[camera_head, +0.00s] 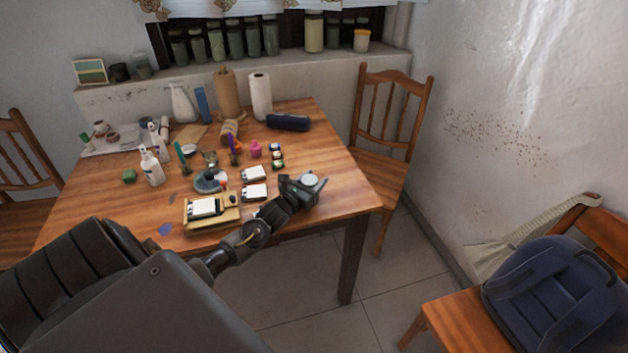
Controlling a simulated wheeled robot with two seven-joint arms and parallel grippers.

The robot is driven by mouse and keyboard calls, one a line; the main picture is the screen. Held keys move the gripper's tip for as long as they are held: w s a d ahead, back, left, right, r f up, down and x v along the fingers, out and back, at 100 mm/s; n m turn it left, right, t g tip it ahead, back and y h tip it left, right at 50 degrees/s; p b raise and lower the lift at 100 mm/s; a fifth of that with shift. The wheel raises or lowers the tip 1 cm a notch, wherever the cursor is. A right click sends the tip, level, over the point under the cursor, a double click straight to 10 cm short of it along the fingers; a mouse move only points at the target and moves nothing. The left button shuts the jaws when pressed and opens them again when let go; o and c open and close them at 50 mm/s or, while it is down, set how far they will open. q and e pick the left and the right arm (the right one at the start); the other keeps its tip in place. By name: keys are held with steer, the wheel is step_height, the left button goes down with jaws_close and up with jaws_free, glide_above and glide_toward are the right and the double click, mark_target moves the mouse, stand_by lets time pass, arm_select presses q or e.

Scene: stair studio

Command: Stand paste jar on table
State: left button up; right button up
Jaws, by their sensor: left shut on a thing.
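My left arm reaches across from the lower left. Its dark gripper (306,188) is over the right front part of the wooden table (335,160). The gripper is shut on a small round jar with a pale, greenish-white top (309,180), which looks like the paste jar. The jar's top faces up. Its lower part is hidden by the fingers, and I cannot tell whether it touches the table. My right gripper is not in view.
White boxes (254,192) and a wooden tray (212,222) lie left of the gripper. Small jars (277,158), a dark blue case (288,122) and a paper roll (260,96) stand behind. The table's right side is mostly clear. A chair (383,150) is beyond the right edge.

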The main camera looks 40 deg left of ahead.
arm_select(q)
steer(key=o, duration=1)
steer(key=shift+o, duration=1.1)
steer(key=s, duration=0.7)
steer(key=s+b, duration=0.1)
steer(key=s, duration=0.2)
steer(key=shift+s+d, duration=0.25)
steer(key=shift+s, duration=0.1)
steer(key=shift+s+r, duration=0.1)
steer(key=shift+s, duration=0.55)
steer(key=shift+d, duration=0.1)
